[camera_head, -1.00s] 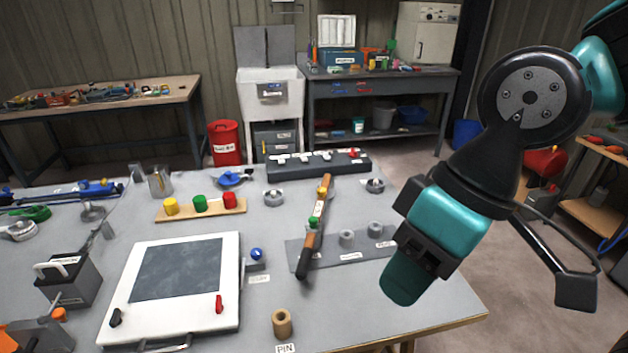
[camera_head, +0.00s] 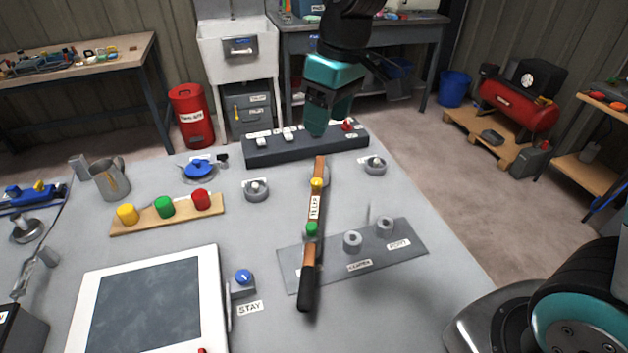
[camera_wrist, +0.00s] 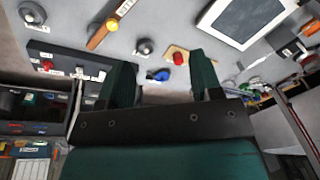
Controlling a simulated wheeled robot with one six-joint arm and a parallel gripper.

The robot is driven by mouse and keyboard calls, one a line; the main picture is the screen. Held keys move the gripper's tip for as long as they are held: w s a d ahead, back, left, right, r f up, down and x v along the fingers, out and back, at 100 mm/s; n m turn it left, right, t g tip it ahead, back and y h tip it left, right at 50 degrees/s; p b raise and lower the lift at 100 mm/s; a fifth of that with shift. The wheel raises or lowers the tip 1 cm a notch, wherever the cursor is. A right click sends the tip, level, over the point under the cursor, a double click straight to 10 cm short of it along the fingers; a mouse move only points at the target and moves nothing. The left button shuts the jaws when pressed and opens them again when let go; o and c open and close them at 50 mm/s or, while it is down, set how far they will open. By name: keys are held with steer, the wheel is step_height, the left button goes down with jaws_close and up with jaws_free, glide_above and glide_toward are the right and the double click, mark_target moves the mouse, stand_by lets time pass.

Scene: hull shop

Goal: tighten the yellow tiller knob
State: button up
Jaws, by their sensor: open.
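The wooden tiller (camera_head: 312,250) lies along the table with its black grip end toward me and a label along its shaft. The yellow tiller knob (camera_head: 316,184) sits on its far part, and a green knob (camera_head: 311,229) sits nearer. My gripper (camera_head: 317,125) is above the far side of the table, near the dark switch strip and beyond the yellow knob, apart from it. In the wrist view my gripper (camera_wrist: 160,82) is open and empty. The yellow knob (camera_wrist: 112,24) shows there at upper left, outside the jaws.
The dark switch strip (camera_head: 270,150) with a red knob stands at the far edge. A wooden strip (camera_head: 150,224) carries yellow, green and red knobs at left. A white-framed panel (camera_head: 215,300) stands front left.

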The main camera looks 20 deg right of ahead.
steer(key=h+b, duration=0.1)
steer(key=h, duration=0.1)
glide_above(316, 181)
step_height(316, 181, down, 10)
step_height(316, 181, down, 18)
steer(key=p, duration=0.3)
steer(key=shift+r+p, duration=0.15)
steer(key=shift+p, duration=0.25)
steer(key=c, duration=0.9)
